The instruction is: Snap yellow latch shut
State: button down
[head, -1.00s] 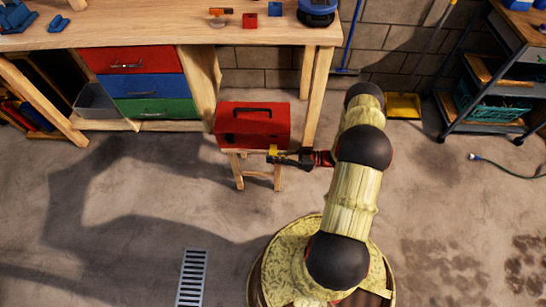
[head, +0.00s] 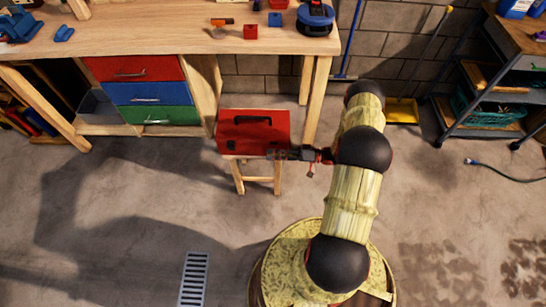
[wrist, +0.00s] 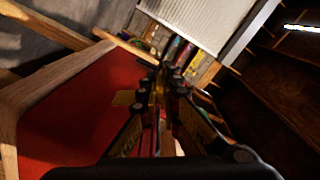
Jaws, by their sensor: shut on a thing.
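A red toolbox (head: 240,134) with a dark top handle sits on a small wooden stool (head: 238,179), its lid down. My gripper (head: 272,154) reaches in from the right to the lower right of the toolbox's front. In the wrist view, the fingers (wrist: 168,75) are close together beside the red toolbox face (wrist: 75,110). A yellow piece, apparently the yellow latch (wrist: 122,98), shows just left of the fingers and meets them. The fingers appear shut on it and hide part of it. In the head view the latch is hidden behind my gripper.
A wooden workbench (head: 150,40) with red, blue and green drawers stands behind the stool. A bench leg (head: 312,100) is close behind my gripper. A shelf cart (head: 490,95) stands at the right. The floor left of the stool is clear, with a drain grate (head: 193,279).

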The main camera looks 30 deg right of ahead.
jog(key=shift+w+d+r+m+p, duration=0.1)
jog(key=shift+w+d+r+m, duration=0.15)
jog(key=shift+m, duration=0.6)
jog(key=shift+w+d+r+m+p, duration=0.2)
jog(key=shift+w+m, duration=0.1)
jog(key=shift+m, duration=0.5)
jog(key=shift+w+d+r+m+p, duration=0.1)
jog(key=shift+w+d+r+m, duration=0.15)
jog(key=shift+m, duration=0.6)
jog(key=shift+a, duration=0.1)
jog(key=c, duration=2)
grip_release()
jog(key=v, duration=1.2)
